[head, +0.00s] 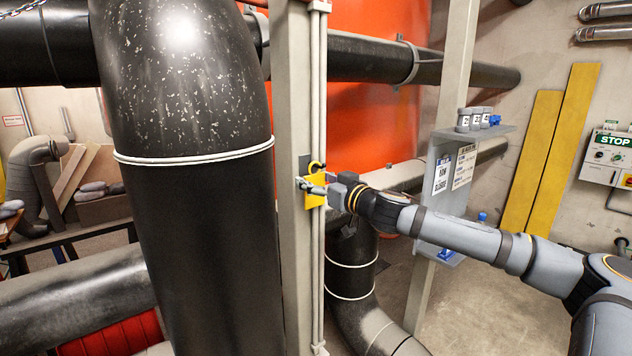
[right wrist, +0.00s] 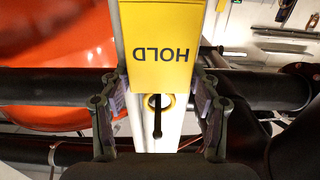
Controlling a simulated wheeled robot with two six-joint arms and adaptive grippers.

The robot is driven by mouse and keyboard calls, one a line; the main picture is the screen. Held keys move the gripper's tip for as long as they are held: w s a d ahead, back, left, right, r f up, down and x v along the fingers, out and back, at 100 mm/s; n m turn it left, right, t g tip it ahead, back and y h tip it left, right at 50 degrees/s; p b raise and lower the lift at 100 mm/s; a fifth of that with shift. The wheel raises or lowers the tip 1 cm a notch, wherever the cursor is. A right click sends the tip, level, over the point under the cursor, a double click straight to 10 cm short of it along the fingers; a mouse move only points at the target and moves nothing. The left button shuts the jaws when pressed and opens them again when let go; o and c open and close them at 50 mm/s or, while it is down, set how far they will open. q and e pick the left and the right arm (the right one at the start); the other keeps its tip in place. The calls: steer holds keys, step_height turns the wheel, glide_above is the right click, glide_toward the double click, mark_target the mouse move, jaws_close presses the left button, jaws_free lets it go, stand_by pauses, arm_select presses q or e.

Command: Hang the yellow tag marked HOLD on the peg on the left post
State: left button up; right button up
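The yellow tag (head: 316,192) marked HOLD is at the left post (head: 293,120), face-on and upside down in the right wrist view (right wrist: 165,58). Its ring (right wrist: 160,101) surrounds the dark peg (right wrist: 157,122), which appears to pass through it; the ring also shows above the tag in the head view. My right gripper (right wrist: 162,88) has its fingers spread, one beside each side edge of the tag. Narrow gaps seem to show there, though contact is hard to judge. In the head view my right gripper (head: 318,188) partly covers the tag. My left gripper is not in view.
A large black pipe (head: 195,210) stands close left of the post. Thin conduits (head: 318,270) run along the post's right side. A second post (head: 452,100) with a small shelf (head: 470,131) and signs stands to the right. Open floor (head: 480,310) shows below my right arm.

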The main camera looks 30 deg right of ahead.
mark_target(308, 138)
steer(key=o, duration=0.3)
steer(key=shift+d, duration=0.15)
steer(key=shift+o, duration=0.2)
step_height(308, 138, up, 10)
stand_by(0.3)
steer(key=shift+w, duration=0.1)
steer(key=shift+f, duration=0.1)
